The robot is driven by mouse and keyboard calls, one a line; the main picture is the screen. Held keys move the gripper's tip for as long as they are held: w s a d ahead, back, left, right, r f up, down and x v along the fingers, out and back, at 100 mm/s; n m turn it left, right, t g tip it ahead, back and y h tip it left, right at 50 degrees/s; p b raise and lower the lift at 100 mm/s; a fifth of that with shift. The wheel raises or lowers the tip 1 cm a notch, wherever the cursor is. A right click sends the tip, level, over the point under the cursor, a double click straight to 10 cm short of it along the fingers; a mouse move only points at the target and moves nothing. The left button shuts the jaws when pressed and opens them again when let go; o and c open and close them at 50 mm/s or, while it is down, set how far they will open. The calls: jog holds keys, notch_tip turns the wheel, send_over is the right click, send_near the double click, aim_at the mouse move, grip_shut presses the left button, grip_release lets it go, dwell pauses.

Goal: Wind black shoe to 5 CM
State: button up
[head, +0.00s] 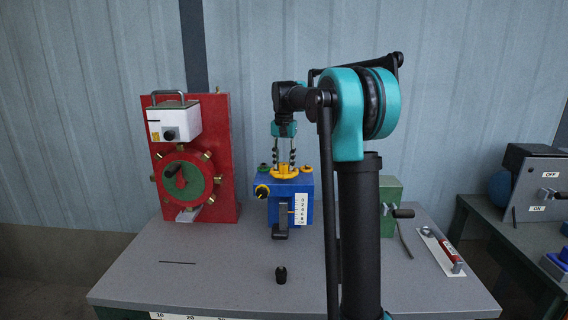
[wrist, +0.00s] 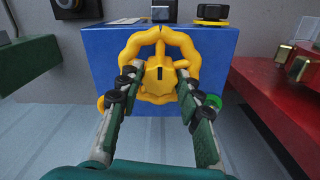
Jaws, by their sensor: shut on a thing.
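The blue block (head: 264,212) stands on the bench with a yellow handwheel (head: 284,172) on top. A dark shoe (head: 281,227) sits low on its front face, beside a white number scale (head: 301,209). The shoe's exact reading is too small to tell. My gripper (head: 284,163) points down onto the handwheel from above. In the wrist view, my gripper (wrist: 158,76) is shut on the central hub of the yellow handwheel (wrist: 136,45), one finger on each side. The shoe's dark top (wrist: 164,9) shows at the block's far edge in that view.
A red machine (head: 222,150) with a round dial stands left of the blue block. A green cranked box (head: 390,192) and a red-handled tool (head: 447,250) are at right. A yellow-black knob (head: 262,191) projects from the block.

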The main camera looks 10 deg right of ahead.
aim_at(284, 164)
jog(key=o, duration=1.2)
jog(key=shift+c, duration=0.2)
notch_tip(284, 164, up, 12)
jog(key=shift+s, duration=0.1)
